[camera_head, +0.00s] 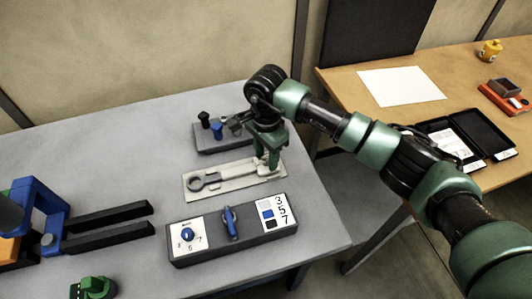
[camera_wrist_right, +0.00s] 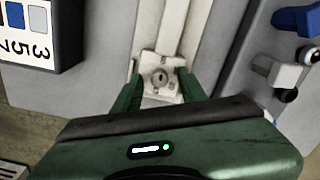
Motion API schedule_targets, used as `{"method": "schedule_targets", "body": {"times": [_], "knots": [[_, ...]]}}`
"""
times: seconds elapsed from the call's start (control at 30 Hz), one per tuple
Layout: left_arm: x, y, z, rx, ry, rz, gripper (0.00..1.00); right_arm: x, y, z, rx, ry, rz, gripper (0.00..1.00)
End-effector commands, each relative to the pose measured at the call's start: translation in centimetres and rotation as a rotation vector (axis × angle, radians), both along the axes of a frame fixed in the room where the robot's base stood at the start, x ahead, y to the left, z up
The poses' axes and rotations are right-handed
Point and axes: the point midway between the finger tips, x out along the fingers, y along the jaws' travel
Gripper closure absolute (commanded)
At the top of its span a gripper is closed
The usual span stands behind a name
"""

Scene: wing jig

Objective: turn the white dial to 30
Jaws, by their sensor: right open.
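A white dial plate (camera_head: 187,240) with printed numbers lies on the left part of a grey control box (camera_head: 200,258). A small blue knob (camera_head: 187,234) with a pale mark sits in its middle; the exact setting is too small to read. My right gripper (camera_head: 268,163) points down over the right end of a pale plate behind the box, away from the dial. In the right wrist view its green fingers (camera_wrist_right: 160,92) are open, one on each side of a pale block (camera_wrist_right: 160,78) with a round dark centre. Whether they touch it I cannot tell. My left gripper is out of view.
A blue lever (camera_head: 230,222) and a card with 3, 5, 7 (camera_head: 273,214) share the box. The pale plate (camera_head: 222,189) holds a wrench-like part. A block with black and blue knobs (camera_head: 212,140) stands behind. Black bars (camera_head: 108,225) and a blue fixture (camera_head: 42,205) stand left.

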Motion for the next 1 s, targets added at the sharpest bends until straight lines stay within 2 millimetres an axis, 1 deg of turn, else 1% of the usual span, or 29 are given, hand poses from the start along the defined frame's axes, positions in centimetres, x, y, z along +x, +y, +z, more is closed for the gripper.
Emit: {"method": "schedule_targets", "body": {"times": [0.03,0.17,0.2,0.27,0.3,0.33,0.37,0.67,0.87,1.0], "knots": [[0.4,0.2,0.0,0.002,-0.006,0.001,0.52,0.0,0.0,-0.1,0.000,0.000,0.000,0.58],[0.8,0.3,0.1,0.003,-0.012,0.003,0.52,0.0,0.0,-0.1,0.000,0.000,0.000,0.58],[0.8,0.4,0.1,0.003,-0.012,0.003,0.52,0.0,0.0,-0.1,0.000,0.000,0.000,0.61],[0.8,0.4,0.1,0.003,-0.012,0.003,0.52,0.0,0.0,-0.1,0.000,0.000,0.000,0.78],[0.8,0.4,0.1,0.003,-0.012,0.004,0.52,0.0,0.0,-0.1,0.000,0.000,0.000,0.89],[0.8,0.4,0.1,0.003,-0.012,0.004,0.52,0.0,0.0,-0.1,0.000,0.000,0.000,0.97],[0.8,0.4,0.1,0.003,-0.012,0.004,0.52,0.0,0.0,-0.1,0.000,0.000,0.000,1.00],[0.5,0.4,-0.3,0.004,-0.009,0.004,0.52,0.0,0.0,-0.1,0.001,0.001,-0.019,1.00],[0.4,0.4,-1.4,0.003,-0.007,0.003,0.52,0.0,0.0,-0.3,0.000,-0.001,-0.100,1.00],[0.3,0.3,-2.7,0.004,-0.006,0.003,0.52,0.1,0.0,-0.4,0.001,-0.002,-0.200,1.00]]}}
